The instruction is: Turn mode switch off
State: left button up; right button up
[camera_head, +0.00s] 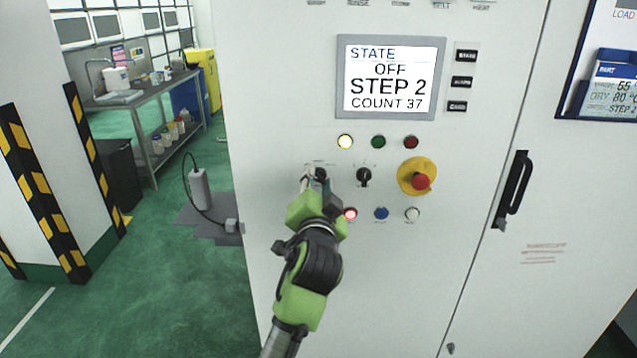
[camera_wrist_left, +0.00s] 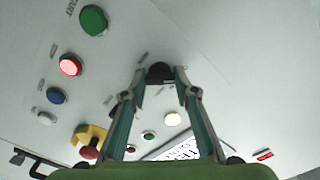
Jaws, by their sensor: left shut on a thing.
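A black rotary knob (camera_head: 321,173) sits on the white machine panel, left of a second black rotary knob (camera_head: 364,175). Their labels are too small to read, so I cannot tell by label which is the mode switch. My left gripper (camera_head: 313,178) reaches up from below and is shut on the left knob. In the left wrist view the dark knob (camera_wrist_left: 160,72) sits between the two fingertips (camera_wrist_left: 160,83). The gripper partly hides the knob in the head view. My right gripper is not in view.
The screen (camera_head: 391,78) reads STATE OFF, STEP 2, COUNT 37. A red emergency button (camera_head: 420,181) on yellow is to the right. A lit yellow-white lamp (camera_head: 345,142) is above; a lit red button (camera_head: 350,214) is close beside my gripper. A black door handle (camera_head: 512,190) stands further right.

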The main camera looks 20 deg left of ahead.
pick_arm(q)
jog(key=shift+f, duration=0.1)
jog(key=o, duration=1.1)
jog(key=shift+s+d, duration=0.1)
jog(key=v, duration=1.1)
jog(key=shift+s+d, duration=0.1)
jog(key=shift+s, duration=0.3)
